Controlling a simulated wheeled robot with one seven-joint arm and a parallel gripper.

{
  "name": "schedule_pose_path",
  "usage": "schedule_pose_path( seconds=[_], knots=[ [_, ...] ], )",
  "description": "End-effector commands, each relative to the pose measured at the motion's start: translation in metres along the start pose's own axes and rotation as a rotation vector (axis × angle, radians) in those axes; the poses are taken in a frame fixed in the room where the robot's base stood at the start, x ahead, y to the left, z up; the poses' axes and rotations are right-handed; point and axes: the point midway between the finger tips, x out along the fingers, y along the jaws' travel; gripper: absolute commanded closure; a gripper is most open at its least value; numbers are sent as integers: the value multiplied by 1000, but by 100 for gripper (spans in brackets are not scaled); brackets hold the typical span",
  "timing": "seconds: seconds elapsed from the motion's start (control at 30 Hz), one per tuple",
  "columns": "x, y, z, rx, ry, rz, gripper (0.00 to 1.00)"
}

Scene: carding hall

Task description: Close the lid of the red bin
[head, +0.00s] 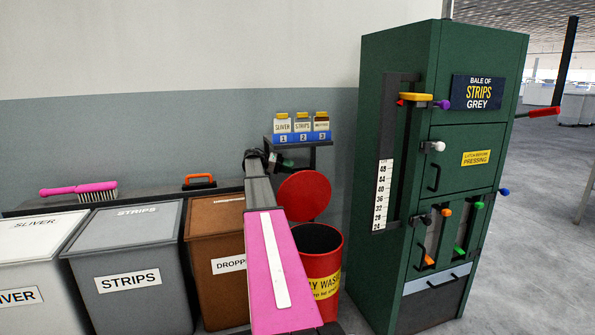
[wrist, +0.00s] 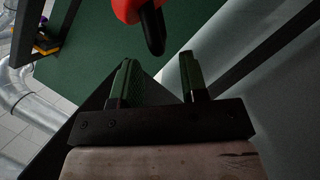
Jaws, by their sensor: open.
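The red bin (head: 321,272) stands on the floor beside the green press, its round dark mouth uncovered. Its red lid (head: 306,194) is raised, tilted up at the back left of the mouth. My pink arm crosses in front of the bin's left side. My gripper is beyond it, left of and a little above the lid in the head view, small and partly hidden there. In the wrist view my gripper (wrist: 157,62) is open, with nothing between its two fingers. A red rounded piece with a dark end (wrist: 140,12) shows past the fingertips; I cannot tell what it is.
The green press (head: 400,100) stands close on the right, with several coloured handles. A brown bin (head: 213,240) and a grey STRIPS bin (head: 125,255) stand on the left. A small shelf (head: 302,142) with labelled jars is above the lid.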

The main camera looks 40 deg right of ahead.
Motion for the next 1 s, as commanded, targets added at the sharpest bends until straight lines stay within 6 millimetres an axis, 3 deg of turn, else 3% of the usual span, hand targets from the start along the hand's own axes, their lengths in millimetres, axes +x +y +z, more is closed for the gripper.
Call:
schedule_pose_path(
  seconds=[0.1,0.3,0.7,0.83,1.0],
  knots=[
    [20,0,1,-1,-1,1,60],
    [41,0,1,-1,-1,1,60],
    [47,0,0,-1,0,0,60],
    [46,0,0,-1,0,0,100],
    [47,0,0,0,0,0,100]
  ],
)
